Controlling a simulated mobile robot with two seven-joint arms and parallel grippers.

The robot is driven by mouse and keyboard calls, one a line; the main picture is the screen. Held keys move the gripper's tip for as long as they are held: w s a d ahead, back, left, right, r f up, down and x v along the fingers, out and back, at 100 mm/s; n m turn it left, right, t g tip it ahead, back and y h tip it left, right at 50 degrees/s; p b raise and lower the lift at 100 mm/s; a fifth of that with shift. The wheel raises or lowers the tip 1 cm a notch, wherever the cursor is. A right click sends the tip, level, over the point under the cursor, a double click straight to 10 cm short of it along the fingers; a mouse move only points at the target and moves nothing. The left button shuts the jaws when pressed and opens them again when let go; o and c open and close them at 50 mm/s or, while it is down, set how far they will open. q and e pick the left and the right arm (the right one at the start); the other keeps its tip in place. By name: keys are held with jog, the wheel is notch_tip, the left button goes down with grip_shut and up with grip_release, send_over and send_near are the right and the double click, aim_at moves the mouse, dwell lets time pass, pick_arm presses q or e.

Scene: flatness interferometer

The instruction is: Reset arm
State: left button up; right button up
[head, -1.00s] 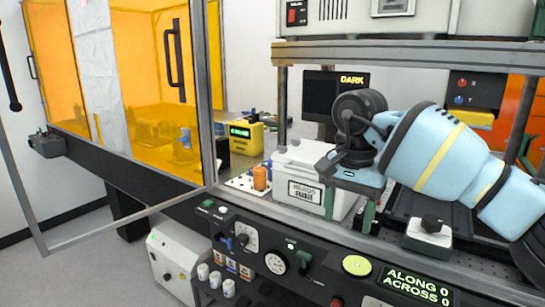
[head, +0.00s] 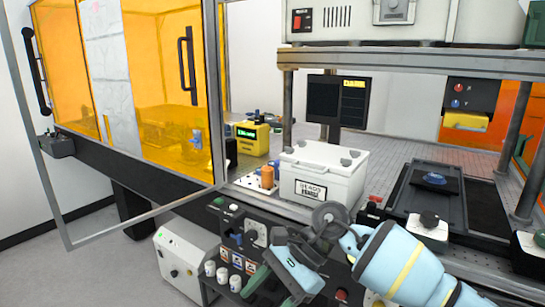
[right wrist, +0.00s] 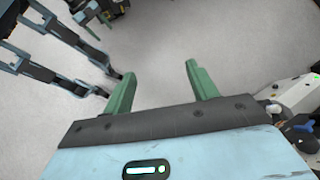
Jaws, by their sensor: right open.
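My right arm (head: 397,265), pale blue with a yellow band, comes in from the lower right in the head view. Its gripper (head: 268,288) hangs in front of the bench's control panel, with green fingers pointing down and left. In the right wrist view the two green fingers (right wrist: 160,70) are spread apart with nothing between them, over bare grey floor. My left gripper is not seen in the head view.
The control panel (head: 258,235) with its gauges and knobs is close behind my right gripper. An orange-windowed enclosure (head: 150,80) is at left. Floor is free at lower left.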

jog(key=s+a+m+t+y+p, duration=0.2)
jog(key=s+a+m+t+y, duration=0.4)
jog(key=m+y, duration=0.8)
jog(key=s+d+f+m+t+h+p, duration=0.1)
jog(key=s+d+f+m+t+h, duration=0.2)
jog(key=d+f+m+t+h, duration=0.95)
jog(key=s+d+f+m+t+h+p, duration=0.2)
jog(key=s+d+m, duration=0.1)
jog(key=m, duration=1.8)
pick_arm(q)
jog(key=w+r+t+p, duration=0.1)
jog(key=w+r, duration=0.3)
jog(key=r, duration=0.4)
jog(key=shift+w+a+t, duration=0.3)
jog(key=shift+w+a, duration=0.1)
pick_arm(e)
jog(key=s+d+f+m+g+h, duration=0.3)
jog(key=s+d+f+m, duration=0.3)
jog(key=s, duration=0.5)
jog(key=s+d+f+m+g+h, duration=0.3)
jog(key=s+d+f+m, duration=0.3)
jog(key=s, duration=0.5)
jog(key=shift+d+f+g, duration=0.25)
jog(key=shift+f+g, duration=0.3)
jog(key=shift+g, duration=0.2)
jog(key=shift+m, duration=0.25)
